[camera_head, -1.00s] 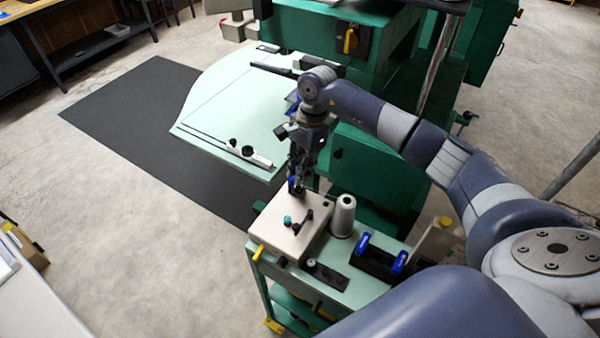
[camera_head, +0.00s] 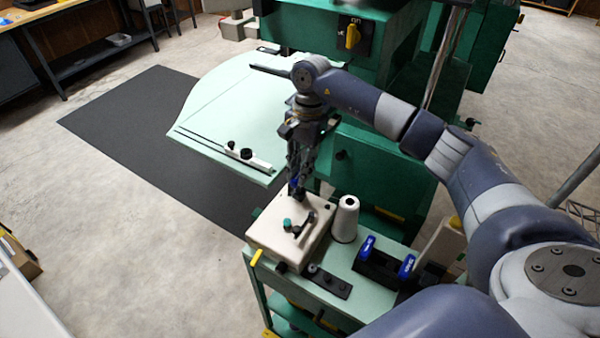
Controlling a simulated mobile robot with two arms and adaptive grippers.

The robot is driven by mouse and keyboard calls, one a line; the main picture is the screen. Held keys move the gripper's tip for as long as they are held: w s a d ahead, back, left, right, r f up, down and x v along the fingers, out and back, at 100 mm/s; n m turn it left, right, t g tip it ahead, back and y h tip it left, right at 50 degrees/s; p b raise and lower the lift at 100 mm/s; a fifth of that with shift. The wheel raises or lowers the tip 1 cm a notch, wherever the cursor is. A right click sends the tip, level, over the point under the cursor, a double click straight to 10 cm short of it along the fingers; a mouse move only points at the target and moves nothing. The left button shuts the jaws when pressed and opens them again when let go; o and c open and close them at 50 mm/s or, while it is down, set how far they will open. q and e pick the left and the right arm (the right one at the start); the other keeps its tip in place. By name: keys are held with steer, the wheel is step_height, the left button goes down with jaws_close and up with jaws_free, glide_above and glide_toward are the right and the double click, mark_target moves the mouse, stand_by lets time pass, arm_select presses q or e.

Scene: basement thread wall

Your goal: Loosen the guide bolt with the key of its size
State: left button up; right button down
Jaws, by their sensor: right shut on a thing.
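My right gripper (camera_head: 297,176) points down over the far edge of a cream box (camera_head: 270,240) on the green cart. It is shut on a small blue and dark piece (camera_head: 295,185), which looks like a blue-handled key. The piece's lower end meets or hangs just above the box top; I cannot tell which. The guide bolt cannot be made out; the gripper and key cover that spot. A black rack (camera_head: 376,270) with two blue-handled pieces (camera_head: 407,266) stands at the cart's right. My left gripper is out of view.
The box top carries a teal knob (camera_head: 287,223) and a black lever. A white thread cone (camera_head: 345,220) stands close to its right. A dark plate (camera_head: 330,281) lies in front. The green machine and its pale table (camera_head: 215,110) stand behind.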

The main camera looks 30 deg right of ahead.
steer(key=shift+w+n+b, duration=0.15)
steer(key=shift+n+b, duration=1.3)
steer(key=shift+n, duration=0.05)
steer(key=c, duration=1.4)
jaws_free()
steer(key=shift+c, duration=0.2)
steer(key=shift+r, duration=0.15)
step_height(320, 180, up, 12)
steer(key=w+d, duration=0.1)
steer(key=shift+w+d+f, duration=0.25)
steer(key=shift+w+d, duration=0.05)
steer(key=shift+d, duration=0.05)
